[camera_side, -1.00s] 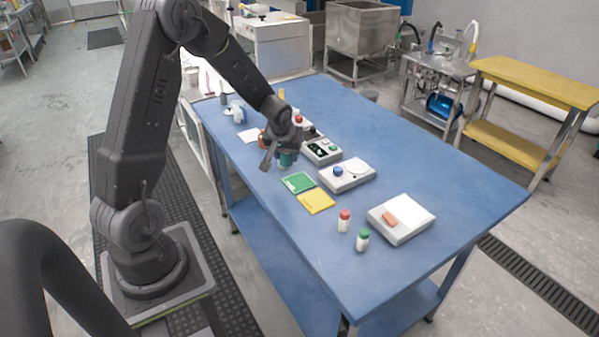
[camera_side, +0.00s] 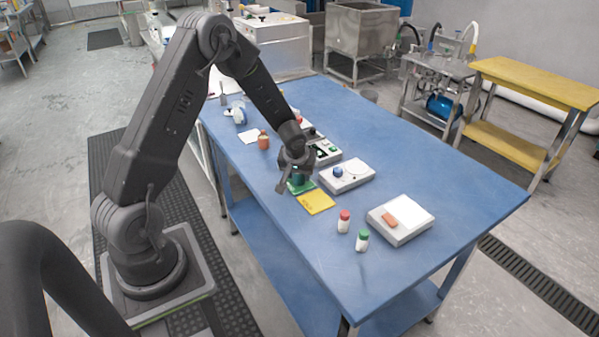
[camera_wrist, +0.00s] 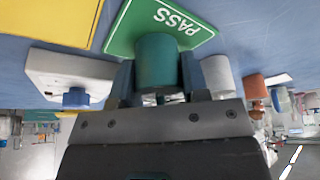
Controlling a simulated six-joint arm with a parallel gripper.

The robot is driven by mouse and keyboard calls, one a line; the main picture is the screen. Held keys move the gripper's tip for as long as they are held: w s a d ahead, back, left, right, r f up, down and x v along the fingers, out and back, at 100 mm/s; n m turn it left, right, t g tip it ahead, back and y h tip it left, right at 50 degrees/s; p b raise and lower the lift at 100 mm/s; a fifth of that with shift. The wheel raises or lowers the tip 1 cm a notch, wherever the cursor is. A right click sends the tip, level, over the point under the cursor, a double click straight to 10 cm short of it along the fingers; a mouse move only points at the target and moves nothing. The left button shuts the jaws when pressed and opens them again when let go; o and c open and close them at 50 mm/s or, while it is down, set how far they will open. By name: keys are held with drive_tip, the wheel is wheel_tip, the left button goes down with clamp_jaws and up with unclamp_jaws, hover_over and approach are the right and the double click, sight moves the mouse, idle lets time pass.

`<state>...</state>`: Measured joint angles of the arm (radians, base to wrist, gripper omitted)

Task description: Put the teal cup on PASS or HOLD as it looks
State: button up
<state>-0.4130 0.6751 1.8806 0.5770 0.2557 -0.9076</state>
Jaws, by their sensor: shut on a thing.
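The teal cup (camera_wrist: 158,62) is between the two fingers of my gripper (camera_wrist: 158,85) in the wrist view, and the gripper is shut on it. In the side view my gripper (camera_side: 297,172) is over the green mat (camera_side: 301,189). The green mat reads PASS (camera_wrist: 200,38) in the wrist view, and the cup covers part of it. I cannot tell whether the cup's far end touches the mat. The yellow mat (camera_side: 316,202) lies beside the green one and also shows in the wrist view (camera_wrist: 50,18). The cup's inside is hidden.
A white device with a blue knob (camera_side: 347,175) stands right of the mats. A red-capped jar (camera_side: 344,221), a green-capped jar (camera_side: 362,240) and a box with an orange block (camera_side: 402,219) stand nearer. An orange-brown jar (camera_side: 263,142) stands behind. The right of the table is clear.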

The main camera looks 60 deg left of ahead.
drive_tip(key=o, duration=1)
drive_tip(key=s+d+r+m, duration=0.1)
drive_tip(key=s+d+r, duration=0.25)
drive_tip(key=r, duration=0.35)
drive_tip(key=s+d+r+m+t, duration=0.1)
drive_tip(key=s+d+r, duration=0.2)
drive_tip(key=d+r, duration=0.3)
drive_tip(key=s+d+r+m, duration=0.1)
drive_tip(key=s+d+r, duration=0.2)
drive_tip(key=r, duration=0.5)
drive_tip(key=s+d+r+m+h, duration=0.1)
drive_tip(key=s+d+m, duration=0.1)
drive_tip(key=s+d, duration=0.1)
drive_tip(key=s+d+r+m+t+h, duration=0.1)
drive_tip(key=s+d+r+m, duration=0.1)
drive_tip(key=s, duration=0.3)
drive_tip(key=s+d+r+m+h, duration=0.1)
drive_tip(key=s+d+r+m, duration=0.1)
drive_tip(key=s+d, duration=0.2)
drive_tip(key=shift+s+d+r, duration=0.2)
drive_tip(key=shift+s, duration=0.4)
